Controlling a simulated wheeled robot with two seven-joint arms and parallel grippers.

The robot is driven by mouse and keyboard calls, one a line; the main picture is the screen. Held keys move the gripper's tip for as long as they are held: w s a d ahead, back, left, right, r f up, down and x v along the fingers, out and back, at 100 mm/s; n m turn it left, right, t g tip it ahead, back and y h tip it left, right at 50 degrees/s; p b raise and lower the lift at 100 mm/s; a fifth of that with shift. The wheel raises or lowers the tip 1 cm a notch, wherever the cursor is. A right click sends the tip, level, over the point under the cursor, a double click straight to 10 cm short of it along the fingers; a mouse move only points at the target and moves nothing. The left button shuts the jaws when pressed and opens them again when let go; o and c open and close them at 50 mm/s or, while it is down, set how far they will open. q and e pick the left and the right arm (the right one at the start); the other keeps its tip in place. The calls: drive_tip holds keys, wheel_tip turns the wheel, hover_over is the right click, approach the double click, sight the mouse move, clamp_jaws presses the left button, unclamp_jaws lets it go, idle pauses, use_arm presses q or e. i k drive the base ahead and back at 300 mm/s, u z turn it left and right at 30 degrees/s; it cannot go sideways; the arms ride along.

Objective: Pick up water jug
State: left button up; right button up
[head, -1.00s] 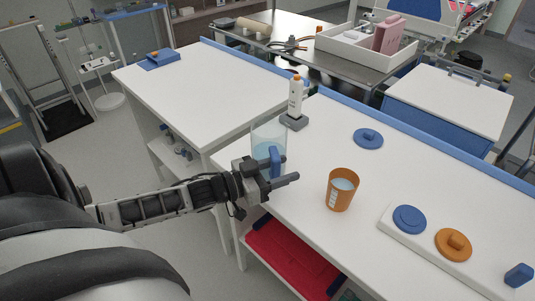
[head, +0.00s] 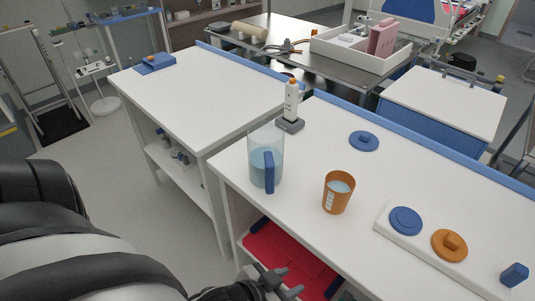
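The water jug (head: 262,158) is clear with a blue handle (head: 269,172) and holds bluish water. It stands upright on the white table, near its left front edge. My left gripper (head: 275,283) is low at the bottom of the head view, below the tabletop and in front of the table's lower shelf. It is apart from the jug, and nothing shows between its fingers, which look spread. My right gripper is not in the head view.
An orange cup (head: 338,192) with liquid stands right of the jug. A white bottle (head: 291,107) on a grey base stands behind it. A blue lid (head: 363,141) and a white tray (head: 383,224) with lids lie further right. A red bin (head: 290,262) is on the shelf below.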

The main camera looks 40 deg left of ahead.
sight(265, 139)
drive_tip(key=z, duration=1.45)
drive_tip(key=k, duration=1.55)
drive_tip(key=u, duration=1.85)
drive_tip(key=i, duration=1)
